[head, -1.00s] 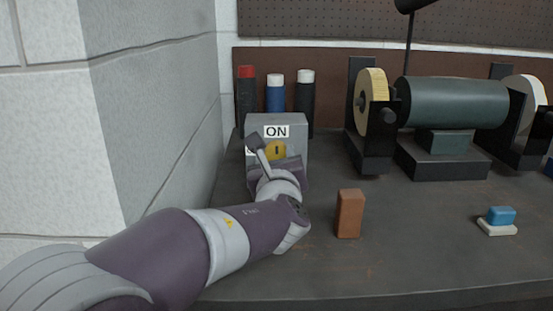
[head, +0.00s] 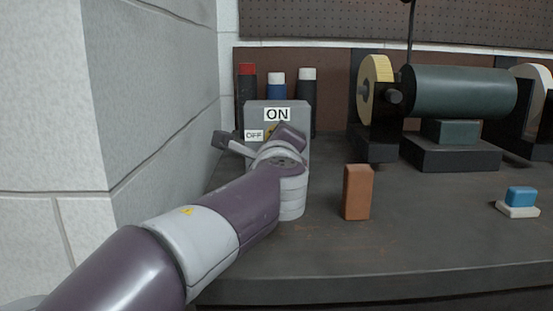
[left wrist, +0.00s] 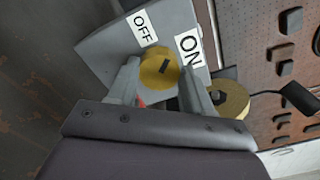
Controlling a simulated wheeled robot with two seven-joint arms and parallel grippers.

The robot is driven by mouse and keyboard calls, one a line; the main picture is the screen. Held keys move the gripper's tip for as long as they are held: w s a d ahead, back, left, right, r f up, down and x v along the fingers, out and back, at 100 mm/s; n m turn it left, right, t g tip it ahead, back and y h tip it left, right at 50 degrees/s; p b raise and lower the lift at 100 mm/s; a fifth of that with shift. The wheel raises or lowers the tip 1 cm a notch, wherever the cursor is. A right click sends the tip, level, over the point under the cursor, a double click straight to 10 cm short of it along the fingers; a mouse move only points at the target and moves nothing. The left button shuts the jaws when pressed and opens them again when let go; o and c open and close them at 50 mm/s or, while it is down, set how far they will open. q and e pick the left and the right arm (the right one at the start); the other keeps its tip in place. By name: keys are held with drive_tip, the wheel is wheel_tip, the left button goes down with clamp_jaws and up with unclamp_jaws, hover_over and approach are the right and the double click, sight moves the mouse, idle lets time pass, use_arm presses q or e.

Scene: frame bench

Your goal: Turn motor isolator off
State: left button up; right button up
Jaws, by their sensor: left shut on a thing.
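The motor isolator is a grey box (head: 300,118) on the bench at the left, with an ON label (head: 277,115) at the top and an OFF label (head: 254,134) at its left. In the left wrist view its yellow disc (left wrist: 157,67) with a small dark mark shows between my fingers. My left gripper (left wrist: 160,80) is shut on the isolator's knob, its fingers to either side of the disc. A small red part shows low between the fingers. In the head view my wrist hides most of the disc. I cannot tell the knob's exact angle. My right gripper is out of view.
Several capped bottles (head: 276,85) stand behind the box. A grinder (head: 460,92) with a yellowish wheel stands to the right. An orange-brown block (head: 357,192) and a blue-topped block (head: 520,197) sit on the bench. A pale block wall (head: 150,120) is close on the left.

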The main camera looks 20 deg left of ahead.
use_arm(q)
drive_tip(key=n+b, duration=0.4)
drive_tip(key=shift+f+n, duration=0.3)
drive_tip(key=shift+f, duration=0.05)
drive_tip(key=n+b, duration=0.2)
drive_tip(key=n, duration=0.1)
drive_tip(key=shift+r+n+b, duration=0.1)
drive_tip(key=shift+n+b, duration=0.5)
drive_tip(key=shift+n, duration=0.2)
drive_tip(key=o, duration=1)
drive_tip(key=shift+o, duration=0.2)
drive_tip(key=shift+s+r, duration=0.1)
